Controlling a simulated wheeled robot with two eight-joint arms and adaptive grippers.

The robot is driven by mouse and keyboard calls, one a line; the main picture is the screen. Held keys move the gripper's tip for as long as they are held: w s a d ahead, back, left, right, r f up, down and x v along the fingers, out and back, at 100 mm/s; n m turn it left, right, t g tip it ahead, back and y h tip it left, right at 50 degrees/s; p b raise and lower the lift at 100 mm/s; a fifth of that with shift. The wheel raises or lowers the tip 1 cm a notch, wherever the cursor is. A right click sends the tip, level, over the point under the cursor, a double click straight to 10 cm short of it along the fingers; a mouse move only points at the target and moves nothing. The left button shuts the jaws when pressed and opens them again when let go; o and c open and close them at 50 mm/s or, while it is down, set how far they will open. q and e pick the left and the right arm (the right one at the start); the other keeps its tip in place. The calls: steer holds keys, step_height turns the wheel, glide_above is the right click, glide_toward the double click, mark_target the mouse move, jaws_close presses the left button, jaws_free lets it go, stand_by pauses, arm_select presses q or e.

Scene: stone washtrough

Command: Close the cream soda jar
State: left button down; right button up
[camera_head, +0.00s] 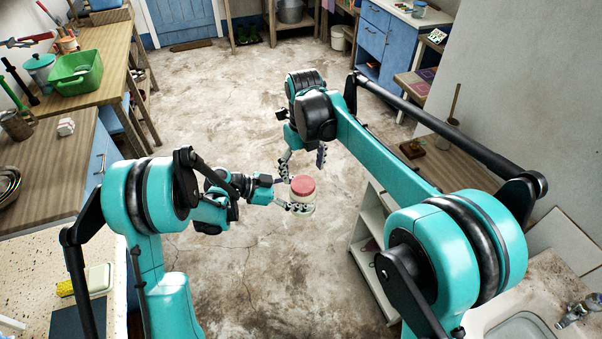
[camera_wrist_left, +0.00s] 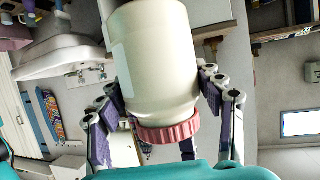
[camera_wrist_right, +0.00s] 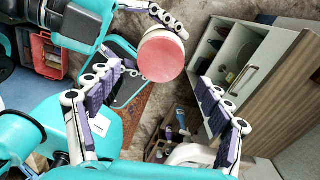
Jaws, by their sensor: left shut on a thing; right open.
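The cream soda jar (camera_head: 301,199) is a cream cylinder with a pinkish-red lid (camera_head: 303,186). My left gripper (camera_head: 298,207) is shut around the jar and holds it in the air above the floor. In the left wrist view the jar body (camera_wrist_left: 155,55) lies between the fingers, and the ribbed lid (camera_wrist_left: 168,132) sits on its mouth, looking slightly tilted. I cannot tell how tight it is. My right gripper (camera_head: 303,161) is open above the jar. In the right wrist view the lid's flat top (camera_wrist_right: 163,56) shows beyond the spread fingers, apparently apart from them.
Wooden benches with a green basin (camera_head: 75,72) stand at the left. A white open shelf (camera_head: 375,250) is close to the right of the jar, with a sink (camera_head: 523,326) at the lower right. The concrete floor (camera_head: 215,95) in the middle is clear.

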steer(key=shift+c, duration=0.5)
steer(key=n, duration=0.6)
steer(key=shift+r, duration=0.25)
steer(key=n, duration=0.7)
steer(key=shift+r, duration=0.2)
steer(key=n, duration=0.7)
steer(key=shift+w+r, duration=0.1)
steer(key=shift+r, duration=0.15)
steer(key=n, duration=0.4)
steer(key=shift+r+n, duration=0.15)
steer(key=shift+n, duration=0.25)
steer(key=n, duration=0.4)
steer(key=shift+r+n, duration=0.15)
steer(key=shift+n, duration=0.25)
steer(key=n, duration=0.6)
steer(key=shift+r+n, duration=0.2)
steer(key=shift+n, duration=0.2)
steer(key=n, duration=0.6)
steer(key=shift+r+n, duration=0.25)
steer(key=shift+n, duration=0.05)
steer(key=n, duration=0.4)
steer(key=shift+r+n, duration=0.15)
steer(key=shift+n, duration=0.25)
